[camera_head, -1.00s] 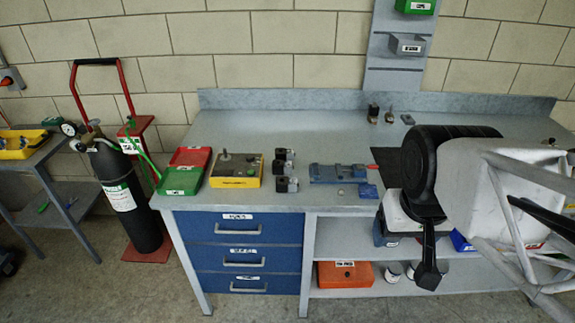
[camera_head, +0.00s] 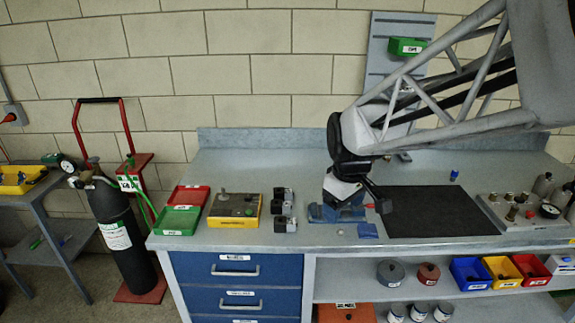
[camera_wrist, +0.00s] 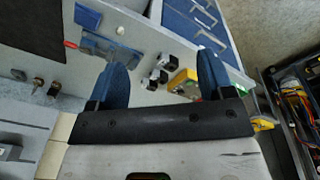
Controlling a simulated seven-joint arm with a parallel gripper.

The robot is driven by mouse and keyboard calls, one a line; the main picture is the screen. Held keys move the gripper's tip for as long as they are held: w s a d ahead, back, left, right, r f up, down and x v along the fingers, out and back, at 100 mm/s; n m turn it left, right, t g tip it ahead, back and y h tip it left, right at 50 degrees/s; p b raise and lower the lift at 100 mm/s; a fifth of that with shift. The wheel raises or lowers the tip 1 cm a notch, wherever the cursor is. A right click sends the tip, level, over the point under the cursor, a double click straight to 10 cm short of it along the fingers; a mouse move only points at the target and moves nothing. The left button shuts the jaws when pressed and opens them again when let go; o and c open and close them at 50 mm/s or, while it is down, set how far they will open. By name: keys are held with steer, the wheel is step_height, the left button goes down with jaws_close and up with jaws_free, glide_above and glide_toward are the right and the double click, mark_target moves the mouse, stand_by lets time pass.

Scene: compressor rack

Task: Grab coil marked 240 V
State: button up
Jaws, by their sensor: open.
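Three small black and grey blocks that look like coils stand in a column on the bench: a far one (camera_head: 283,194), a middle one (camera_head: 282,207) and a near one (camera_head: 284,224). Their markings are too small to read, so I cannot tell which is 240 V. They also show in the wrist view, one of them (camera_wrist: 194,59) between my fingers. My gripper (camera_wrist: 166,60) is open and empty, its two blue fingers spread. In the head view my gripper (camera_head: 345,192) is right of the coils, above the blue vise (camera_head: 322,213), which it partly hides.
A yellow box (camera_head: 234,210) and red (camera_head: 188,196) and green (camera_head: 177,221) trays lie left of the coils. A dark mat (camera_head: 440,211) and a grey manifold (camera_head: 520,212) lie to the right. A gas cylinder (camera_head: 117,225) stands left of the bench.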

steer(key=w+a+f+n, duration=0.2)
steer(key=w+a+f, duration=0.1)
steer(key=w, duration=0.2)
steer(key=w+a+f+n, duration=0.2)
steer(key=w+a+f, duration=0.1)
steer(key=w, duration=0.2)
steer(key=n+g, duration=0.1)
steer(key=n, duration=0.4)
glide_above(285, 220)
step_height(285, 220, down, 9)
steer(key=shift+f, duration=0.2)
steer(key=shift+f, duration=1.35)
steer(key=shift+f, duration=2.55)
